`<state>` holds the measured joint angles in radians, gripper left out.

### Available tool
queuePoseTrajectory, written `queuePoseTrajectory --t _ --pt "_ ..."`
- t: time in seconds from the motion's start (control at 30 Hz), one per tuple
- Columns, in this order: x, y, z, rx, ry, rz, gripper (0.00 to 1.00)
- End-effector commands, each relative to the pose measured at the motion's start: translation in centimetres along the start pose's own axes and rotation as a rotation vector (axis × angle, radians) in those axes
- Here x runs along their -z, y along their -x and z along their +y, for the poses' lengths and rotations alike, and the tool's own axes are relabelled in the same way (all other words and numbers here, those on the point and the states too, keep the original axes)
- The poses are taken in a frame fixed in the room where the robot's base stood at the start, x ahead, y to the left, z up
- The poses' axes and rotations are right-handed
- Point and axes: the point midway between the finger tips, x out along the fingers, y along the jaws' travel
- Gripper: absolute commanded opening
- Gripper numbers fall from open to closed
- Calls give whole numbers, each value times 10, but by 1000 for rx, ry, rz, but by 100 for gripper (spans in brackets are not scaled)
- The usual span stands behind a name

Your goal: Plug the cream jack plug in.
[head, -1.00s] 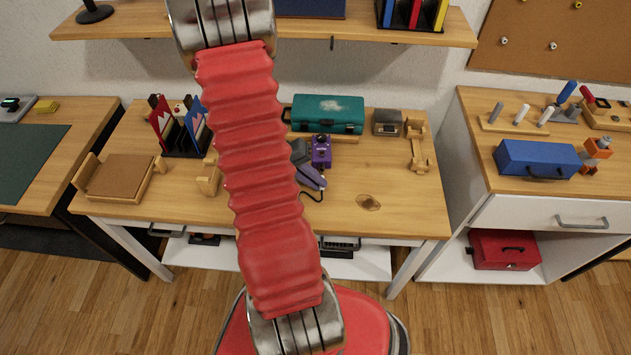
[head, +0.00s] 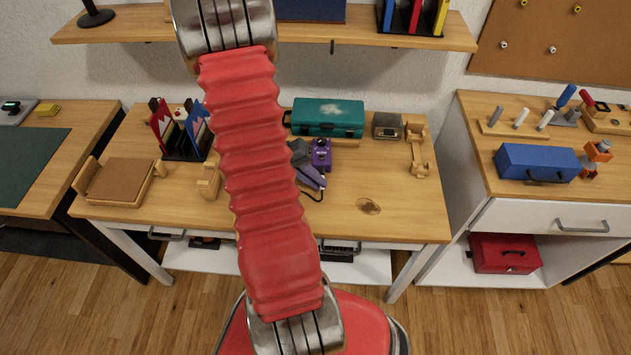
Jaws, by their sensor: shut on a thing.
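I cannot make out the cream jack plug or its socket in the head view. My own red, ribbed arm crosses the middle of the picture and hides part of the table behind it. My gripper does not show. A purple box-shaped device (head: 321,154) sits on the middle table just right of my arm. A grey-purple device (head: 311,178) lies in front of it, partly behind my arm, with a dark cable curving at its near end.
The middle table (head: 400,225) also holds a teal case (head: 328,117), a grey box (head: 387,126), wooden stands (head: 418,150), a wooden tray (head: 118,182) and a rack of colourful cards (head: 182,135). Its front right is mostly clear. A blue toolbox (head: 537,162) stands on the right cabinet.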

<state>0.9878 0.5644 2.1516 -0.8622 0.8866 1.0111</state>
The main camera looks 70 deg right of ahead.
Motion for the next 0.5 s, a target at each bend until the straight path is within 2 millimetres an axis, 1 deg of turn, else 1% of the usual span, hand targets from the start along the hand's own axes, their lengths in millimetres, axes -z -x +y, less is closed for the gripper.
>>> queuePoseTrajectory --t 0.5 --pt "8 0 0 0 -1 0 0"
